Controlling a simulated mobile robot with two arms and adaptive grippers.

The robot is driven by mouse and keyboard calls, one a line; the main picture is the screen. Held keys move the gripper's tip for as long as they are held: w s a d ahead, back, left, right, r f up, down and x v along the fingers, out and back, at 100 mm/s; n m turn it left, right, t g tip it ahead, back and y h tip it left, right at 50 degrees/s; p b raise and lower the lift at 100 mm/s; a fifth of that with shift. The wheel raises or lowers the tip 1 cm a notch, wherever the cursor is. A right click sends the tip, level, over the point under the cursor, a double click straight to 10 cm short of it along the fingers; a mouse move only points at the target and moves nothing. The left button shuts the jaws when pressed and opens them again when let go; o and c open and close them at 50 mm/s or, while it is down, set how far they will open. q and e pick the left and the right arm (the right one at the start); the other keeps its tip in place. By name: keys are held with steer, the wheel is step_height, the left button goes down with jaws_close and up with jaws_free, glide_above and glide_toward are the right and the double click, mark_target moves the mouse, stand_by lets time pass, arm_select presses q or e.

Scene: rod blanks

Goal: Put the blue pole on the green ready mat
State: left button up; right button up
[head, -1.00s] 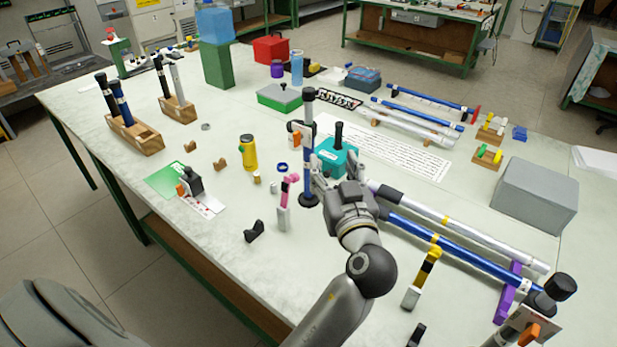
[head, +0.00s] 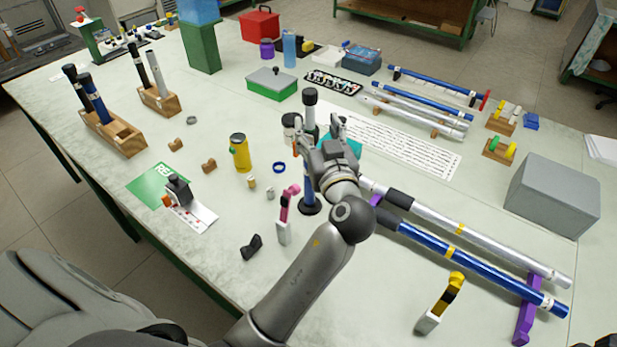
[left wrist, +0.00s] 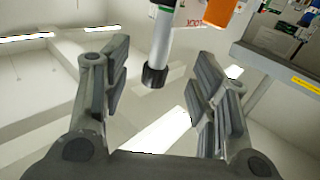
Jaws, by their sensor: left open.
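An upright pole (head: 309,177) stands on a round black base, with a blue lower part, a pale upper part and a black top. In the left wrist view its pale end with a dark cap (left wrist: 157,55) shows between the open fingers, apart from them; depth is unclear. My left gripper (head: 320,130) is open at the pole's upper half, hiding part of it. The green ready mat (head: 148,187) lies flat at the table's left front, its lettering partly hidden by a dark block on a white strip. My right gripper is out of view.
A long blue rod (head: 480,265) and a silver rod lie at right on purple supports. Wooden holders (head: 122,137) bear rods at left.

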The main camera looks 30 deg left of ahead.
mark_target(310, 115)
arm_select(q)
steer(key=shift+p+x, duration=0.35)
steer(key=shift+x, duration=0.85)
steer(key=p+x, duration=0.2)
steer(key=x, duration=0.2)
steer(key=shift+s+f+p, duration=0.1)
steer(key=shift+f+p, duration=0.05)
steer(key=shift+p, duration=0.25)
steer(key=shift+w+a+f, duration=0.25)
steer(key=shift+w+a, duration=0.15)
steer(key=shift+w, duration=0.05)
jaws_close()
steer(key=shift+r, duration=0.1)
